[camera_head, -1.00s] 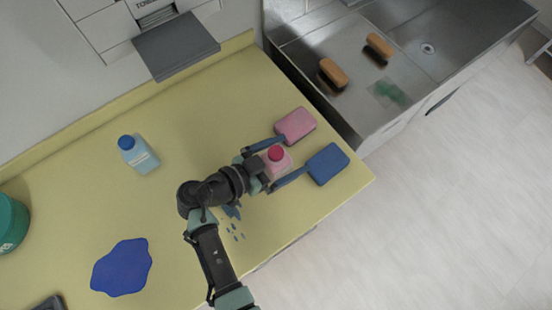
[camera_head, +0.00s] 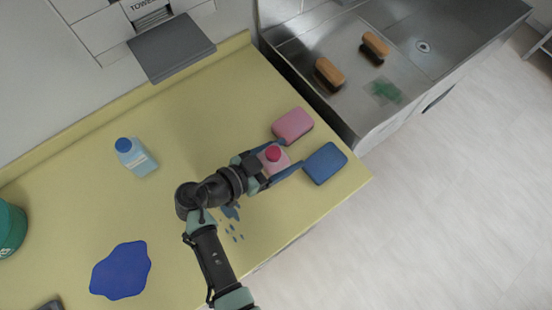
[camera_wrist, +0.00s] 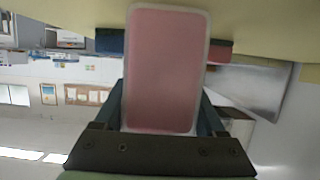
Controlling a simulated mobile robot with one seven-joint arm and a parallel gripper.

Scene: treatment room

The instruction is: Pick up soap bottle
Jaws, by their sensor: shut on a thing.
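A pink bottle with a red cap (camera_head: 273,154) stands near the right part of the yellow counter, between the fingers of my gripper (camera_head: 290,155). My gripper is shut on its sides. In the wrist view the bottle's flat pink face (camera_wrist: 166,70) fills the space between the two fingers (camera_wrist: 162,112). Whether its base touches the counter is hard to tell. A second bottle, pale blue with a blue cap (camera_head: 136,157), stands apart on the left side of the counter.
A pink sponge (camera_head: 293,125) and a blue sponge (camera_head: 325,164) lie just beyond my fingertips. A blue puddle (camera_head: 121,271) and small blue spots (camera_head: 231,222) mark the counter (camera_head: 200,115). A steel sink (camera_head: 350,75) with two brown brushes is at the upper right.

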